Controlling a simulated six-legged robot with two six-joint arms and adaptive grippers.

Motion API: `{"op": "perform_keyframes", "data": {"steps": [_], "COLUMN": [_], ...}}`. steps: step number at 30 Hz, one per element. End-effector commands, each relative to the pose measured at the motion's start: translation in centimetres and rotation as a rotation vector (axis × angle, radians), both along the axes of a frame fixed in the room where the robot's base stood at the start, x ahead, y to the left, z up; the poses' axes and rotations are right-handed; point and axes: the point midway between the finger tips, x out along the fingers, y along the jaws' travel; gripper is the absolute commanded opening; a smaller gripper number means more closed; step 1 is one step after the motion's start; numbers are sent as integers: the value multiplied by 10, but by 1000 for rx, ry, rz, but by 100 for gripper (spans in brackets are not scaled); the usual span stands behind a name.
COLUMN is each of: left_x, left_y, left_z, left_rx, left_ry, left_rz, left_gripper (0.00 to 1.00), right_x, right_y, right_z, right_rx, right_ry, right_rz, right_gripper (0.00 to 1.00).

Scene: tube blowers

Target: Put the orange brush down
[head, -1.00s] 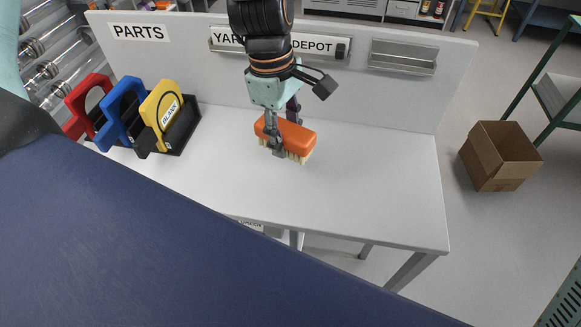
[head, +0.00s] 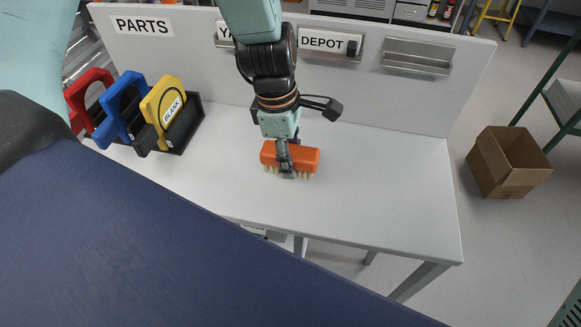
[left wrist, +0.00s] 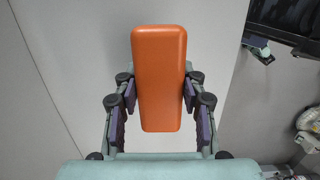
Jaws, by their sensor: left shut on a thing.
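The orange brush (head: 304,158) has an orange block back and pale bristles that point down. It is at the middle of the white table (head: 380,195), low over or on the top; I cannot tell whether the bristles touch it. My left gripper (head: 285,172) comes down from above and is shut on the brush's block. In the left wrist view the brush (left wrist: 159,75) sits between the two fingers of the left gripper (left wrist: 159,100), one on each long side. My right gripper is not in view.
A black rack (head: 190,128) with red (head: 92,98), blue (head: 124,105) and yellow (head: 163,104) handled pieces stands at the table's left. A back panel (head: 425,95) with signs and a metal ledge rises behind. The table's right side is clear. A cardboard box (head: 506,163) is on the floor.

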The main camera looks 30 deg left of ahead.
Motion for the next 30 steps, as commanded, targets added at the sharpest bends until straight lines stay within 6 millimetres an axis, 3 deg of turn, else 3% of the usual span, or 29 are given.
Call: {"op": "perform_keyframes", "data": {"steps": [6,16,17,24,30], "left_x": [0,1,1,1,0], "left_y": [0,0,0,0,0], "left_z": [-32,-33,-32,-32,-32], "left_rx": [0,1,1,1,1], "left_ry": [2,0,0,1,1], "left_rz": [0,0,-1,-1,-1], "left_gripper": [8,8,43,63,64], "right_x": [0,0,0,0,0], "right_y": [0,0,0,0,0], "right_z": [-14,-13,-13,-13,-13], "right_rx": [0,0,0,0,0], "right_ry": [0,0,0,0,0], "right_rz": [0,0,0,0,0], "right_gripper": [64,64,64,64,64]}}
